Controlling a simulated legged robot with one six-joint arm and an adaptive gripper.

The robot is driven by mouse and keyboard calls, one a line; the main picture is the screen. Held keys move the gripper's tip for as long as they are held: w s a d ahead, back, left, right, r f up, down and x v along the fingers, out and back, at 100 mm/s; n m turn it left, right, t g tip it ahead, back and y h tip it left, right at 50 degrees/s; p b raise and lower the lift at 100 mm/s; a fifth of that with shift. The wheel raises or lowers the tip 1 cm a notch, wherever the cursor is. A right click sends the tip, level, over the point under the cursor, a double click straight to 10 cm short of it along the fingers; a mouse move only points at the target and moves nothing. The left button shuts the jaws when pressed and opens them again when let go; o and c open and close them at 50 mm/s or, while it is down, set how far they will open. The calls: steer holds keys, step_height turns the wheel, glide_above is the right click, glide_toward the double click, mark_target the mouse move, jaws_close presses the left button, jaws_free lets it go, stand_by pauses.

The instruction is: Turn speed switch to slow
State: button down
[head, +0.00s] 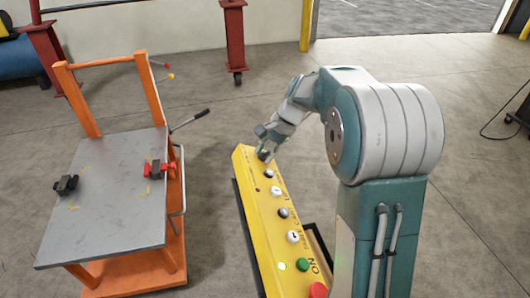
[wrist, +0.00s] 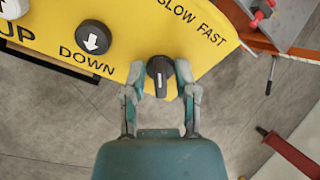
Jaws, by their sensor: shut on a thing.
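The speed switch (wrist: 160,69) is a black round knob with a raised grip and a pale line, at the end of the yellow control panel (head: 256,205). The words SLOW and FAST are printed beside it in the wrist view. My gripper (wrist: 161,82) has one finger on each side of the knob and is shut on it. In the head view my gripper (head: 265,146) is at the far end of the panel and covers much of the switch. The pale line runs lengthwise along the knob's grip; which word it marks is unclear.
A DOWN arrow button (wrist: 93,37) sits left of the switch. Along the panel are a green button (head: 302,265) and a red button (head: 318,290). An orange cart (head: 105,200) with a grey top stands to the left. Grey floor is open around.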

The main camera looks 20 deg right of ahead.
steer(key=c, duration=0.7)
jaws_free()
steer(key=shift+w+f, duration=0.1)
steer(key=v, duration=1.2)
steer(key=shift+a, duration=0.1)
